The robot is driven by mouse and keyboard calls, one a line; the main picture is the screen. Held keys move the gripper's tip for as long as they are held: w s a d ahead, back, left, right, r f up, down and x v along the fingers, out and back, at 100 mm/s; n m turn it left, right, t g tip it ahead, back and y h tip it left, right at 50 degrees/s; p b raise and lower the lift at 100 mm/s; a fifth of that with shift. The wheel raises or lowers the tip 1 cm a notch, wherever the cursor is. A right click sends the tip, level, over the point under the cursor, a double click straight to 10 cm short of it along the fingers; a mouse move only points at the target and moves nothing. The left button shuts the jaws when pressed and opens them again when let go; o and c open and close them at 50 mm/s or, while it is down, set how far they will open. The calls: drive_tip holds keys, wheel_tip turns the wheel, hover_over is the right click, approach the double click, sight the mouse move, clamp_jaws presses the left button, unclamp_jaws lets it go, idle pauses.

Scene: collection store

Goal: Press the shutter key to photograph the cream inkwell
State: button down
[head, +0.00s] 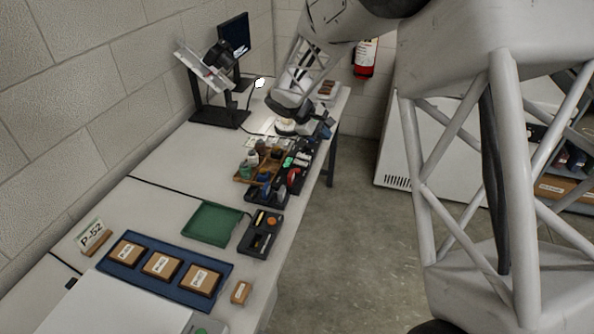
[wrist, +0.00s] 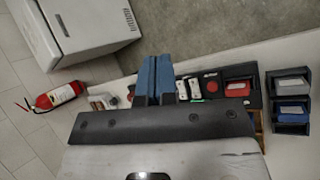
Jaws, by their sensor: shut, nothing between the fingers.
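My gripper (head: 322,131) is over the far part of the bench in the head view. In the wrist view its two blue fingers (wrist: 154,78) are together, with nothing between them. They are above the bench's edge, beside a row of small items. Two white pieces with dark marks (wrist: 189,89) lie just right of the fingers; I cannot tell whether either is the shutter key. A camera on a black stand (head: 218,55) stands at the back.
A monitor (head: 234,37) is behind the stand. Black trays (head: 267,192), a green tray (head: 212,223) and a blue tray with labelled boxes (head: 133,276) occupy the near bench. A fire extinguisher (head: 365,58) is on the wall. A white cabinet (wrist: 80,25) stands across clear floor.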

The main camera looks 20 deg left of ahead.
sight(297, 171)
drive_tip(key=w+a+f+n+t, duration=0.1)
drive_tip(key=w+a+f+n, duration=0.1)
drive_tip(key=a+f, duration=0.5)
drive_tip(key=a, duration=0.2)
drive_tip(key=shift+w+a, duration=0.3)
drive_tip(key=shift+a, duration=0.05)
drive_tip(key=shift+f, duration=0.2)
drive_tip(key=shift+f, duration=4.2)
drive_tip(key=shift+f, duration=0.9)
drive_tip(key=shift+r, duration=0.85)
drive_tip(key=shift+r, duration=0.1)
